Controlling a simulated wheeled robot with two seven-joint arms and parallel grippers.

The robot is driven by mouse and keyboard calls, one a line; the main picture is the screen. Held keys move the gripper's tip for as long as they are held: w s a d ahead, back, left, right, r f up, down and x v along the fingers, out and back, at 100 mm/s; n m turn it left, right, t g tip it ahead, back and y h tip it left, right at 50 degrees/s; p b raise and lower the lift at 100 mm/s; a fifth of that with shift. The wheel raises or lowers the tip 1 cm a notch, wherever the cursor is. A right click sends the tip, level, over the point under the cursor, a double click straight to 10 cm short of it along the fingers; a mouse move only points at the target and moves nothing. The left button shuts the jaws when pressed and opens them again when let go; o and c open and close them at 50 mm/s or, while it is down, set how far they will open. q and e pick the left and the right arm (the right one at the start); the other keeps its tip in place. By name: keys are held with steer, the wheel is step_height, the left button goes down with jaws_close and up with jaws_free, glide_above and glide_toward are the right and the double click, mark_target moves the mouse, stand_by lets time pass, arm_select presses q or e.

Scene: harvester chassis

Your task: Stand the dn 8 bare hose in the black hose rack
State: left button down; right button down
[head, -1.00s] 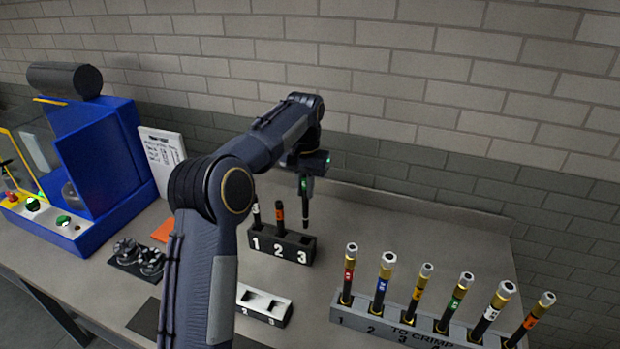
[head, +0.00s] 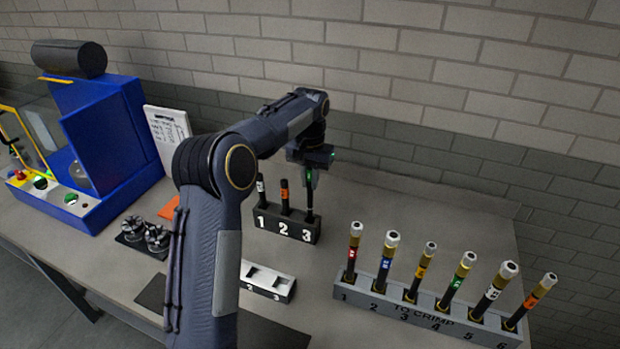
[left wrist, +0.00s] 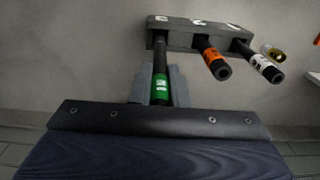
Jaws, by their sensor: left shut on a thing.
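The bare hose (left wrist: 160,65), black with a green label, is in my left gripper (left wrist: 157,92), which is shut on it around the label. In the head view the hose (head: 310,200) is upright beneath my left gripper (head: 311,172). Its lower end meets the black hose rack (head: 285,230) at slot 3 and looks to be in that slot; how deep is hard to tell. The rack also shows in the left wrist view (left wrist: 185,38). My right gripper is not in view.
A white-labelled hose (head: 261,188) and an orange-labelled hose (head: 285,195) stand in slots 1 and 2. A grey "TO CRIMP" rack (head: 350,296) with several fitted hoses stands at right. A white-topped slotted block (head: 268,281) lies in front. A blue machine (head: 105,140) stands left.

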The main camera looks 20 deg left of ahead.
arm_select(q)
steer(key=shift+f, duration=0.1)
steer(key=shift+f+b, duration=2.3)
steer(key=shift+f, duration=1.7)
steer(key=c, duration=1.3)
jaws_free()
step_height(320, 180, up, 8)
steer(key=shift+f+b, duration=0.1)
steer(key=shift+b, duration=0.2)
